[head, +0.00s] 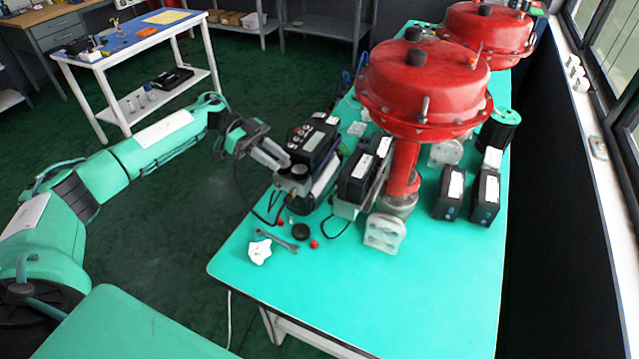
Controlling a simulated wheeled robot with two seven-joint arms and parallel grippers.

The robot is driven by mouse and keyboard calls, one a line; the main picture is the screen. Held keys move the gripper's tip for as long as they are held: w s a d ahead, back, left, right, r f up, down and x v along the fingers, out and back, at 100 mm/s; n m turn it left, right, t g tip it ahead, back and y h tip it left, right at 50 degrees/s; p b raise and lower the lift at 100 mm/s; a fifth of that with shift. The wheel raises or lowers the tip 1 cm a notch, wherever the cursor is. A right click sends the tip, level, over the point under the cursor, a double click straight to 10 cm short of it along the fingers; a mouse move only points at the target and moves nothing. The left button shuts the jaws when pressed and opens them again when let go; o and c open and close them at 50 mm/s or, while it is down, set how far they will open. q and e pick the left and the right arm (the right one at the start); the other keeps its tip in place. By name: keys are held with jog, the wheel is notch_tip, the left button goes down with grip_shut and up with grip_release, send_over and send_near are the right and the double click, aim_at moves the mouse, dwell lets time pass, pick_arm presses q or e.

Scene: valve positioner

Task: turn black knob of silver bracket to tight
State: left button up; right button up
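A black positioner box (314,138) sits near the left edge of the green table, with a silver bracket (327,181) along its lower side. A round black knob (298,171) shows at the near left end of this unit. My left gripper (284,163) comes in from the left, its two grey fingers pointing at the knob. The fingertips are at or right beside the knob. I cannot tell whether they touch it or are closed on it. My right gripper is not in view.
Black boxes (358,178) on another bracket and a big red actuator (424,85) stand to the right. A wrench (281,241), a black cap (301,231) and a crumpled white cloth (260,251) lie in front. The table's near right part (430,295) is clear.

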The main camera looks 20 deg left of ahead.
aim_at(330, 198)
pick_arm(q)
jog(key=p+x, duration=0.4)
jog(key=x, duration=0.9)
jog(key=shift+p, duration=0.4)
jog(key=shift+s+d+f, duration=0.1)
jog(key=shift+d+f, duration=0.2)
jog(key=shift+d, duration=0.05)
jog(key=shift+c, duration=0.2)
grip_shut()
